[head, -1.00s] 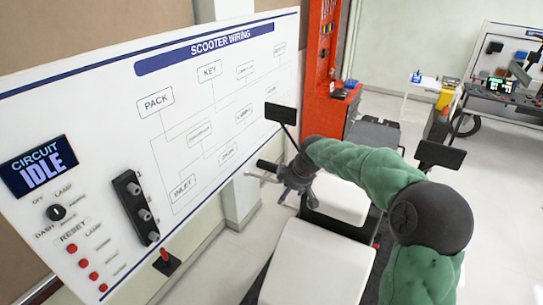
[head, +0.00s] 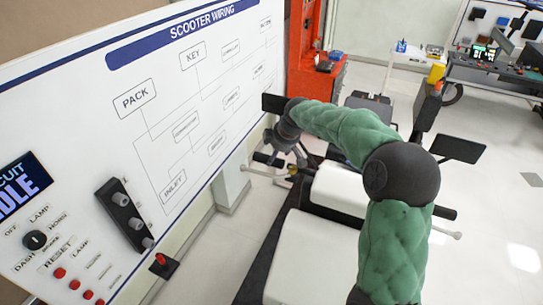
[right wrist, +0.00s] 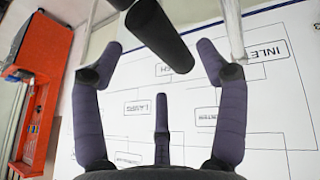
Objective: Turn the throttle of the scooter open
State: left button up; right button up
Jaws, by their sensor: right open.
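The scooter stands beside the board, with a white seat (head: 340,190). Its dark handlebar grip at the picture's left (head: 266,160) has a pale lever near it. The other grip (head: 444,212) is on the right, beyond my arm. I cannot tell from marking which is the throttle. My right gripper (head: 277,143) is by the left grip, on its board side. In the right wrist view its fingers are spread open, and a black grip (right wrist: 160,36) lies between and beyond the fingertips, not clearly touched. My left gripper is not in view.
The wiring board (head: 100,120) is close on the left, with knobs, red buttons and a partly cut-off display. Black mirrors (head: 458,149) stick out from the scooter. A red cabinet (head: 315,75) and a workbench are behind. The floor at right is clear.

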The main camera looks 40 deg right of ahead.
jog(key=shift+x, duration=2.2)
jog(key=c, duration=1.2)
